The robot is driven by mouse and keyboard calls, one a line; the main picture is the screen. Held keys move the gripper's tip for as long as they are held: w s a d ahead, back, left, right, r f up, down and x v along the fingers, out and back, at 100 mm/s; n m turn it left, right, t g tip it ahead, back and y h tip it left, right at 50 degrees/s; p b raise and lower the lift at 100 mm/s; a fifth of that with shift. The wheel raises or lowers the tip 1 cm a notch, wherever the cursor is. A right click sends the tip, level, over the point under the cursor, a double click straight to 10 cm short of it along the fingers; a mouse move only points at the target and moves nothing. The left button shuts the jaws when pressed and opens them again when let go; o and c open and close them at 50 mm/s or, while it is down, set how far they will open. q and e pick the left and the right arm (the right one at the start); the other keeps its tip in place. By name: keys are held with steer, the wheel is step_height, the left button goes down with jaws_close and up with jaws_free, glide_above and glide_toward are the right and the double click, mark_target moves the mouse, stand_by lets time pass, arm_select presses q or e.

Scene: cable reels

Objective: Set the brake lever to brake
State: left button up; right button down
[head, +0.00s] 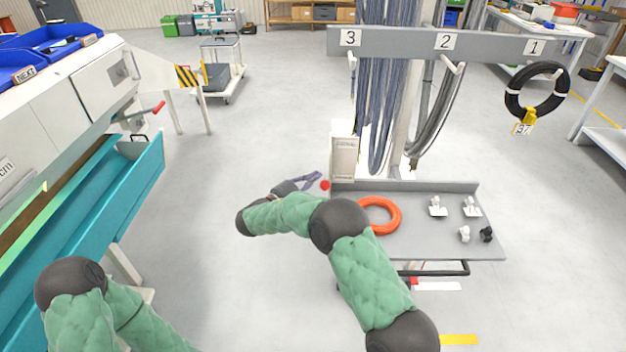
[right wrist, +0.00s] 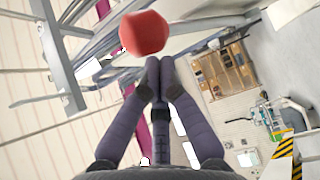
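A red knob (head: 325,185) stands at the left edge of the reel cart, below a light grey box; it looks like the end of the brake lever, but its shaft and setting cannot be made out. My right gripper (head: 317,178) is just left of the knob in the head view, with a small gap or overlap I cannot judge. In the right wrist view the red knob (right wrist: 143,33) is large, just beyond and slightly left of the fingertips. The right gripper's fingertips (right wrist: 160,63) are together with nothing between them. My left gripper is out of view.
The cart's grey tray (head: 420,215) holds an orange cable ring (head: 380,214) and several small fittings. Cables hang from a numbered rail (head: 440,45); a black coil (head: 537,90) hangs at right. A bench machine with a red-tipped handle (head: 157,107) stands left. Floor between is clear.

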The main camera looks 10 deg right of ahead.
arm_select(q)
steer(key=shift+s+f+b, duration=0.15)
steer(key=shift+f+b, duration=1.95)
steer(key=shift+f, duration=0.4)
arm_select(e)
steer(key=s+a+f, duration=0.1)
steer(key=s+f, duration=0.2)
steer(key=f, duration=0.2)
steer(key=shift+f, duration=0.25)
steer(key=shift+s, duration=0.1)
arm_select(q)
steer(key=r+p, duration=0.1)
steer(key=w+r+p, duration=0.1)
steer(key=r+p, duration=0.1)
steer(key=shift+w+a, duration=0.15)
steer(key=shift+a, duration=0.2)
arm_select(e)
steer(key=w+a+f, duration=0.1)
steer(key=a+f, duration=0.2)
steer(key=a, duration=0.5)
steer(key=shift+a+f, duration=0.3)
steer(key=shift+a, duration=0.1)
